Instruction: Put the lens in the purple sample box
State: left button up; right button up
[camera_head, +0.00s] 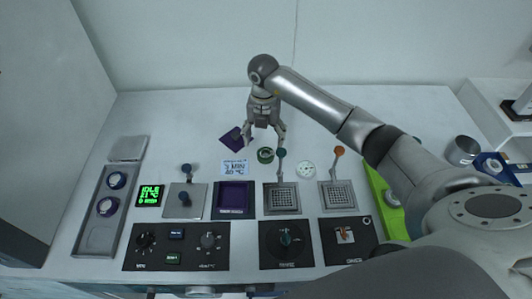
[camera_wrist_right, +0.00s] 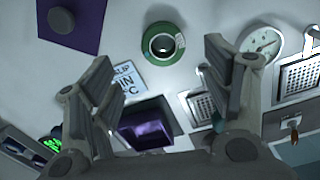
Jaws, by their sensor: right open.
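A green ring-shaped piece with a dark centre (camera_head: 265,155) lies on the white table; it also shows in the wrist view (camera_wrist_right: 150,52). It may be the lens, but I cannot tell for sure. The open purple sample box (camera_head: 234,197) is a square recess nearer the front; its inside shows in the wrist view (camera_wrist_right: 148,131) and looks empty. My right gripper (camera_head: 263,138) is open and empty, pointing down above the table by the green ring, with the ring beyond its fingers in the wrist view (camera_wrist_right: 155,75). My left gripper is not in view.
A purple plate with a dark round knob (camera_wrist_right: 85,28) lies beside the ring. Levers with knobs (camera_head: 281,154) stand close to the right. A dial gauge (camera_head: 306,169), a label card (camera_head: 233,168), a grey tray (camera_head: 87,236) and control panels (camera_head: 176,247) surround the box.

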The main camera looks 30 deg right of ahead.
aim_at(265, 154)
jog(key=shift+f, duration=0.7)
jog(key=shift+f+p, duration=0.35)
jog(key=shift+p, duration=0.1)
jog(key=f, duration=0.1)
jog(key=f+p, duration=0.1)
jog(key=f, duration=0.1)
jog(key=shift+s+d+f+p, duration=0.1)
jog(key=shift+s+f+p, duration=0.15)
jog(key=shift+f+p, duration=0.05)
jog(key=shift+w+f, duration=0.1)
jog(key=shift+f, duration=0.35)
jog(key=c, duration=1.2)
jog(key=shift+r, duration=0.15)
